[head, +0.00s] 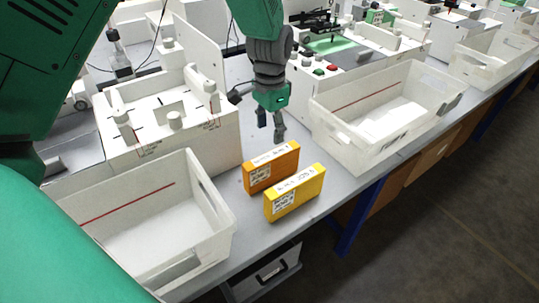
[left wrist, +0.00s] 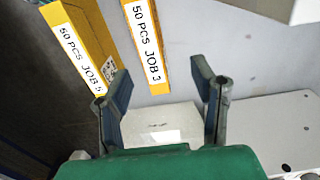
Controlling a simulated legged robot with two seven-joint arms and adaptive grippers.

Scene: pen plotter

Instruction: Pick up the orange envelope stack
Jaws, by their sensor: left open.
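The orange envelope stack (head: 270,168) stands on edge on the grey bench, with a white label along its top. It also shows in the left wrist view (left wrist: 149,45), labelled "50 PCS JOB 3", beyond the fingers. My left gripper (head: 271,122) is open and empty, pointing down behind the orange stack in the head view and apart from it. In the wrist view its two fingers (left wrist: 162,95) are spread wide. A yellow envelope stack (head: 295,192) stands close beside the orange one, towards the bench's front edge. My right gripper is not in view.
A white bin (head: 213,205) stands left of the stacks, and another white bin (head: 345,146) with white contents stands to the right. White plotter machines (head: 220,140) line the back. Bare bench lies between the stacks and the right bin.

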